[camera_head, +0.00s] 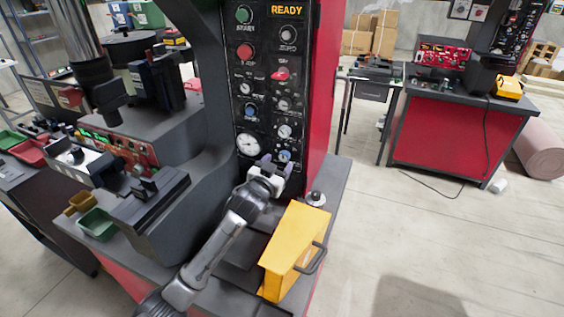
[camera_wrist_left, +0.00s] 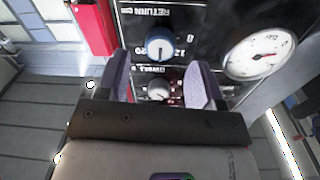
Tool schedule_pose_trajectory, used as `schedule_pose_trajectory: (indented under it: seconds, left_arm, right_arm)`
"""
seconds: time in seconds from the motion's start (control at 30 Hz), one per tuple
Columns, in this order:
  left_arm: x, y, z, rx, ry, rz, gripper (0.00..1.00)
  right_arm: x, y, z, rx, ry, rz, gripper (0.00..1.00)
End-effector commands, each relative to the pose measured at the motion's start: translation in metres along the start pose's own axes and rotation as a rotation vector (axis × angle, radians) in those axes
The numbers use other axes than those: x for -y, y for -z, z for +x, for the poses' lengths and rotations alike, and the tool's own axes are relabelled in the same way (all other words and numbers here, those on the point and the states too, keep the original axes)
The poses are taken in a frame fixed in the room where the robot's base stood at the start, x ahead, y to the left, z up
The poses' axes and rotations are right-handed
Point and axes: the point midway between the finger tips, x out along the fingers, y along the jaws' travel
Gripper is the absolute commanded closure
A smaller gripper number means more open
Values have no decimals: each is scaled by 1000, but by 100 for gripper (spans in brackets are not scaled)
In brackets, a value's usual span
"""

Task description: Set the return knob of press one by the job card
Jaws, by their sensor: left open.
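The black control panel (camera_head: 267,60) of the press stands upright in front of me, with a lit READY display at its top. The return knob (camera_wrist_left: 159,46) is blue with a pale pointer mark, under upside-down RETURN cm lettering in the left wrist view; it also shows low on the panel in the head view (camera_head: 285,156). My left gripper (camera_head: 276,167) is open at the panel's lower part. In the left wrist view its fingers (camera_wrist_left: 162,80) stand apart, with the knob just past their tips, not gripped. I cannot make out a job card. My right gripper is not in view.
A round white gauge (camera_head: 248,145) sits beside the return knob. Another small knob (camera_wrist_left: 159,91) shows between the fingers. A yellow box with a black handle (camera_head: 293,247) stands on the bench right of my arm. Green and tan trays are at left.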

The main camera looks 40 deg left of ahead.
Motion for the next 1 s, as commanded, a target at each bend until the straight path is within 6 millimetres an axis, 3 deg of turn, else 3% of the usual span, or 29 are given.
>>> schedule_pose_trajectory:
  seconds: [0.3, 0.7, 1.0]
  left_arm:
    - [0, 0, 30, 0, 0, 0, 39]
    - [0, 0, 34, 1, 0, 0, 39]
    - [0, 0, 34, 1, 0, 0, 67]
  right_arm:
    - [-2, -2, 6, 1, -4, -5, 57]
    - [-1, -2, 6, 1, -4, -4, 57]
    - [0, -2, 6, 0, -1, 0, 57]
